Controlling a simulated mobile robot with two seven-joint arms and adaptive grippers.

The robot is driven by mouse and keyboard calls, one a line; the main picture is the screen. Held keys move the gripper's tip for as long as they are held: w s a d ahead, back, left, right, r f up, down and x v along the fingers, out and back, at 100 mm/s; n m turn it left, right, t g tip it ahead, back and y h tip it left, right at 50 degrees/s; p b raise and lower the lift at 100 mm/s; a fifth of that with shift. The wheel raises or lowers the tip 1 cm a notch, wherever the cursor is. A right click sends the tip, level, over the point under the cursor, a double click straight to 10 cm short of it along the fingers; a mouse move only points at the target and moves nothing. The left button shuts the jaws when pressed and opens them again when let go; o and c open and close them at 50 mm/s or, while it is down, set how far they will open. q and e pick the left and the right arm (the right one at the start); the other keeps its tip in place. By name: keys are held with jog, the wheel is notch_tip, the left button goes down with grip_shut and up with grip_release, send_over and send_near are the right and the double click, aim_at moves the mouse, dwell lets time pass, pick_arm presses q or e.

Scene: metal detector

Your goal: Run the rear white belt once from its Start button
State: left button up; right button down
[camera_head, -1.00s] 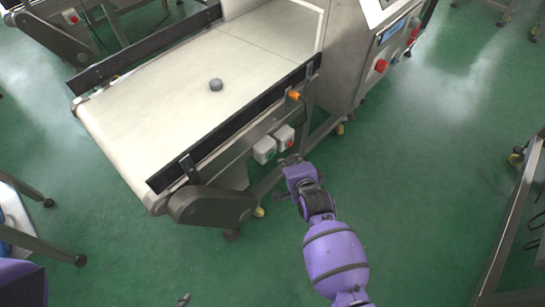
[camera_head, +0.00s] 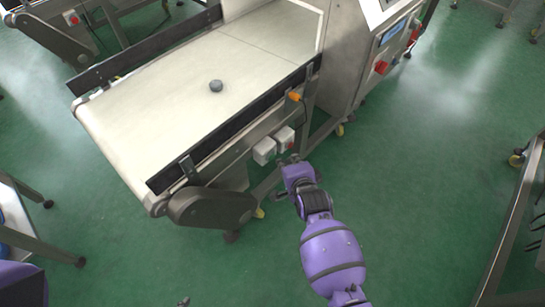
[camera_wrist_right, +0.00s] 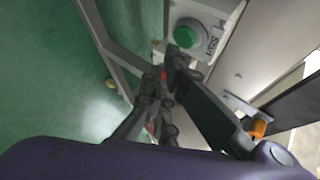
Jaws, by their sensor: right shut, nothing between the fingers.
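The white belt (camera_head: 170,95) runs along a conveyor into a steel housing. Two small white button boxes hang under its near side rail: a left one (camera_head: 264,151) and a right one (camera_head: 285,138) with a bit of red. The wrist view shows a box with a round green button (camera_wrist_right: 186,36) marked Start. My right gripper (camera_head: 285,160) is just below the boxes. In the wrist view its dark fingers (camera_wrist_right: 168,68) are shut and empty, tips just below and left of the green button. I cannot tell contact. Only a small grey tip, possibly my left gripper (camera_head: 184,301), shows at the bottom edge.
A grey puck (camera_head: 216,85) lies on the belt. An orange-tipped part (camera_head: 294,96) sticks out from the rail above the boxes. The steel housing (camera_head: 350,55) has a red knob (camera_head: 381,67).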

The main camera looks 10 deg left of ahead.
dwell(0.5)
jog(key=shift+w+a, duration=0.25)
jog(key=shift+a, duration=0.05)
jog(key=shift+a, duration=0.1)
dwell(0.5)
